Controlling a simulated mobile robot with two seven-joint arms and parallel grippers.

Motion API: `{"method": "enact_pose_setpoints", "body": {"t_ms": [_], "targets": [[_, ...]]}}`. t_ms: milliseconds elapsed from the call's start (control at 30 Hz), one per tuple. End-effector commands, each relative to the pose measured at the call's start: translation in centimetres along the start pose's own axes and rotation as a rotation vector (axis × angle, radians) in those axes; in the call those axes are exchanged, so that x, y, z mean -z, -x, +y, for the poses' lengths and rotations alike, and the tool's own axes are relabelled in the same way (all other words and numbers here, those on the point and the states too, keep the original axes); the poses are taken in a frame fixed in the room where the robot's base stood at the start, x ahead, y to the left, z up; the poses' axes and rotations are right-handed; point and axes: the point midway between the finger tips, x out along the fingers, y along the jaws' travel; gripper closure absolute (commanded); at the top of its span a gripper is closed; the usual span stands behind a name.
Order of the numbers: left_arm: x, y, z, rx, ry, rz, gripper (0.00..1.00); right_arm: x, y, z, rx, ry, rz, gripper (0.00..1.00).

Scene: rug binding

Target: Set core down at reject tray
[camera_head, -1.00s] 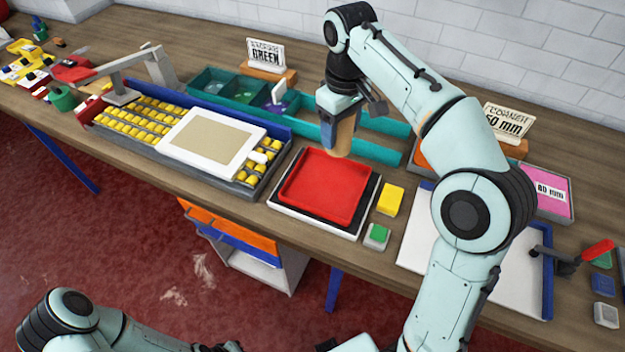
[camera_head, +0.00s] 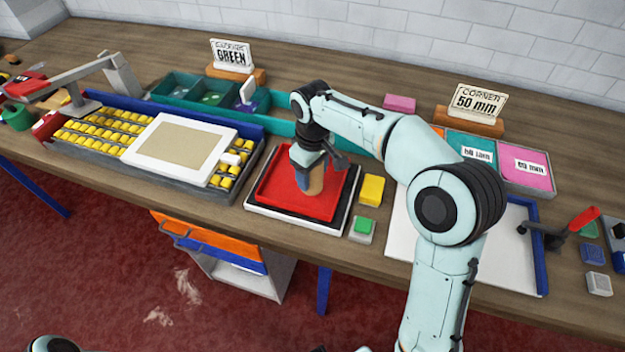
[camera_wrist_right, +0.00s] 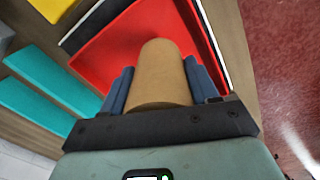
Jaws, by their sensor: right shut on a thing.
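The core (camera_wrist_right: 160,72) is a tan cardboard cylinder held between the blue fingers of my right gripper (camera_wrist_right: 162,88) in the right wrist view. In the head view my right gripper (camera_head: 309,178) points down over the red reject tray (camera_head: 275,190), with the core (camera_head: 315,181) in its jaws. The core is over the tray's right part; I cannot tell whether its lower end touches the floor of the tray. The red tray also shows in the right wrist view (camera_wrist_right: 105,50). It sits on a black and white base. My left gripper is not in view.
A yellow block (camera_head: 371,190) and a green-topped block (camera_head: 362,229) stand right of the tray. A rack of yellow pieces with a white frame (camera_head: 222,140) is on the left. Teal bins (camera_head: 180,88) and a "50 mm" sign (camera_head: 479,103) stand behind.

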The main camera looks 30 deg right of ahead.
Motion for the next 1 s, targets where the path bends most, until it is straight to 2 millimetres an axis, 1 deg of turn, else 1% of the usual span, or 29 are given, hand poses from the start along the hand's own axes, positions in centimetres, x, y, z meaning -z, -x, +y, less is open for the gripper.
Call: {"method": "enact_pose_setpoints", "body": {"t_ms": [33, 100, 200, 467, 600, 633, 700, 1000], "targets": [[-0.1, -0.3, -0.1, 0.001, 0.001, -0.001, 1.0, -0.1, -1.1, 0.0, 0.001, -0.001, -0.005, 0.83], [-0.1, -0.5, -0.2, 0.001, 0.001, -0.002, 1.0, -0.1, -2.0, 0.0, 0.0, -0.001, -0.004, 0.83], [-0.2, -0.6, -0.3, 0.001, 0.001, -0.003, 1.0, -0.1, -2.8, 0.0, 0.0, -0.001, -0.001, 0.83], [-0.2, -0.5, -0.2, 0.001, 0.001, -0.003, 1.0, 0.0, -2.8, 0.0, 0.0, -0.001, 0.0, 0.83], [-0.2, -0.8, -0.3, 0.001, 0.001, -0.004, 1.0, -0.1, -3.2, 0.0, 0.0, -0.001, -0.001, 0.83], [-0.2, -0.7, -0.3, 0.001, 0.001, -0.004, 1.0, -0.1, -3.2, 0.0, 0.0, -0.001, -0.002, 0.34], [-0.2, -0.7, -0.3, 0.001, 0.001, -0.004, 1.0, -0.1, -3.2, 0.0, 0.0, -0.001, -0.002, 0.15], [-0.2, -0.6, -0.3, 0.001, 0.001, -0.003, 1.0, 0.0, -3.0, 0.0, 0.0, 0.0, -0.001, 0.15]]}}
